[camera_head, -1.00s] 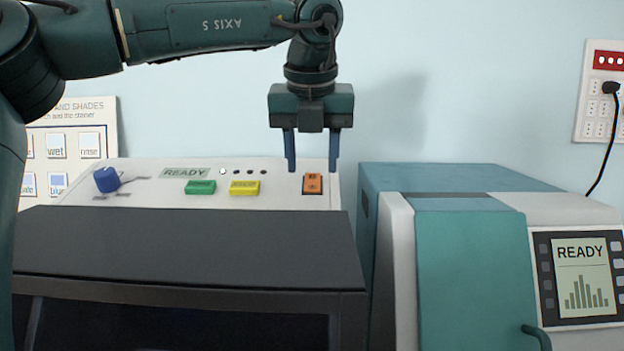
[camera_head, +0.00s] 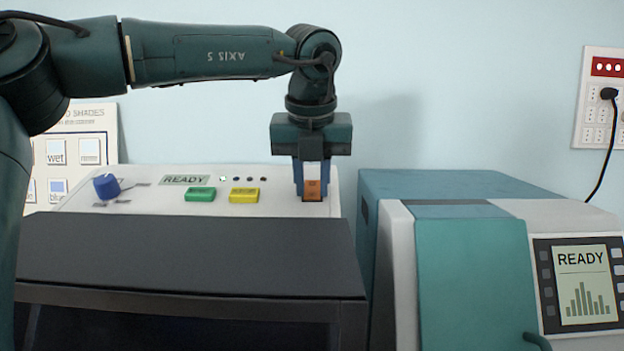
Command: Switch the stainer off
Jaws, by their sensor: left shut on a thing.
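The stainer is the dark-lidded machine at the left, with a white control panel (camera_head: 270,207) along its back. An orange rocker switch (camera_head: 312,186) sits at the panel's right end. My left gripper (camera_head: 312,190) points straight down over it, its blue fingers shut on the switch from both sides. The fingers partly cover the switch's edges. A small display (camera_head: 184,181) on the panel reads READY, and a small lamp (camera_head: 223,179) beside it looks lit. My right gripper is not in view.
The panel also carries a blue knob (camera_head: 106,186), a green button (camera_head: 200,194) and a yellow button (camera_head: 244,195). A teal machine (camera_head: 470,270) with its own READY screen (camera_head: 582,285) stands close on the right. A wall outlet (camera_head: 600,125) holds a plugged black cord.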

